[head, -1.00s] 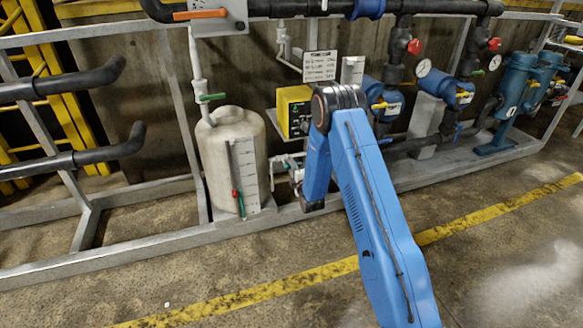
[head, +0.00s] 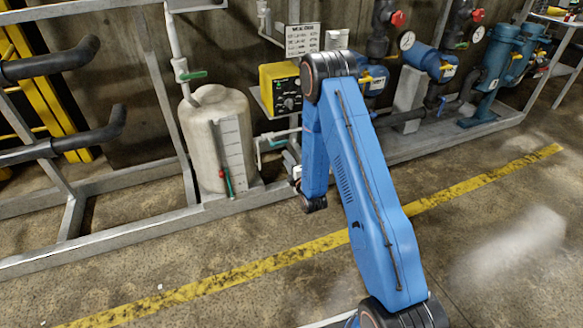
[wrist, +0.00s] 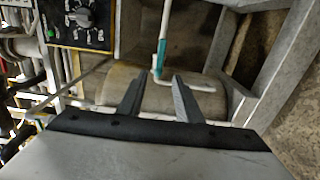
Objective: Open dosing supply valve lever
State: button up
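A small green lever (head: 277,142) sits on white piping between the tank and the yellow dosing unit in the head view. In the wrist view a teal-green lever (wrist: 162,55) lies along a thin white pipe, just beyond and between my fingertips; it looks like the same lever. My gripper (wrist: 157,86) is open, its two fingers apart with nothing seen between them. Whether a finger touches the pipe or lever I cannot tell.
The cream tank (head: 222,140) stands left, with another green lever (head: 193,75) on the pipe above it. The yellow dosing unit (head: 281,88) is close by; its dial panel (wrist: 84,20) is upper left in the wrist view. A grey frame rail (head: 150,222) runs in front. Open floor lies before it.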

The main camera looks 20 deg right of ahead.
jog(key=shift+s+d, duration=0.15)
jog(key=shift+s, duration=0.95)
jog(key=shift+s+d, duration=0.1)
jog(key=shift+s, duration=0.95)
notch_tip(320, 180, up, 12)
jog(key=d+m+g+h, duration=0.1)
jog(key=m+g, duration=0.2)
jog(key=m, duration=0.2)
jog(key=s+d+r+m+g, duration=0.25)
jog(key=s+r+m, duration=0.25)
jog(key=s+r, duration=0.55)
jog(key=s+r+m+g, duration=0.2)
jog(key=s+r+m, duration=0.1)
jog(key=s, duration=0.9)
jog(key=s+r+m+g, duration=0.3)
jog(key=s, duration=1)
jog(key=s+r+m+g+h, duration=0.1)
jog(key=s+r+m+g, duration=0.1)
jog(key=s, duration=1.1)
jog(key=shift+r+m, duration=0.7)
jog(key=shift+r, duration=0.2)
jog(key=shift+s+a+g, duration=0.1)
jog(key=shift+g, duration=0.15)
